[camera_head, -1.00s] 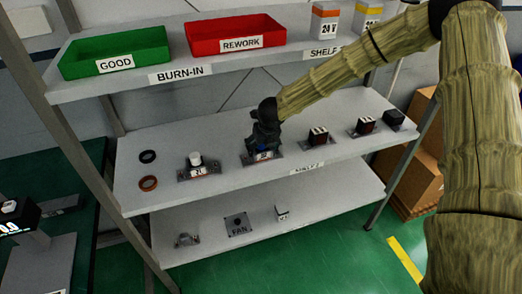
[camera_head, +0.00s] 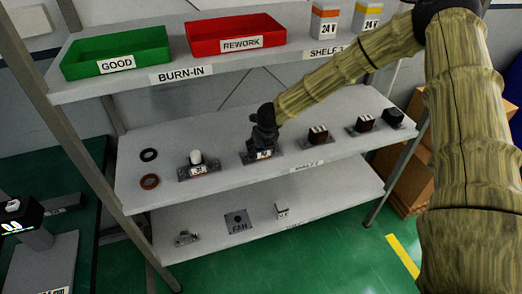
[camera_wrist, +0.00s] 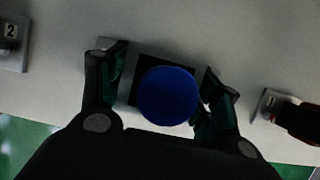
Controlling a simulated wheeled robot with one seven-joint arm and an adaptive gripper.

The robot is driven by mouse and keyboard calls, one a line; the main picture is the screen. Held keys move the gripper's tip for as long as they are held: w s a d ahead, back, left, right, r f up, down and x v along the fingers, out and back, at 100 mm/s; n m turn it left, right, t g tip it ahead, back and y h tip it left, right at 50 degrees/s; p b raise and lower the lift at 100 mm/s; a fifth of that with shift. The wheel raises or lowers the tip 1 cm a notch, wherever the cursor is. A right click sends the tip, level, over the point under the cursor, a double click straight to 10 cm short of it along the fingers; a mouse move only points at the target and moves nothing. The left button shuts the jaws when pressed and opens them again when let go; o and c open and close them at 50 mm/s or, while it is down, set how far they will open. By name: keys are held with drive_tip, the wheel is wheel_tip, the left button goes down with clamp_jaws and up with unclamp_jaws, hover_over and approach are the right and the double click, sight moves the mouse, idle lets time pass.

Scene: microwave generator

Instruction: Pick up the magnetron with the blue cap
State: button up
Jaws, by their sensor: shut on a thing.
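The magnetron with the blue cap (camera_wrist: 167,96) is seen from above in the wrist view, between the two fingers of my gripper (camera_wrist: 161,92). In the head view my gripper (camera_head: 264,146) reaches down to the middle shelf and hides most of this magnetron (camera_head: 263,155); its labelled base shows below the fingers. The gripper is shut on the magnetron. I cannot tell whether its base is clear of the shelf. A magnetron with a white cap (camera_head: 196,159) stands to the left on the same shelf.
Green (camera_head: 110,55) and red (camera_head: 235,35) bins stand on the shelf above. A fan plate (camera_head: 238,222) lies on the lower shelf.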

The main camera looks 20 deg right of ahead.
drive_tip(key=shift+w+r, duration=0.1)
clamp_jaws()
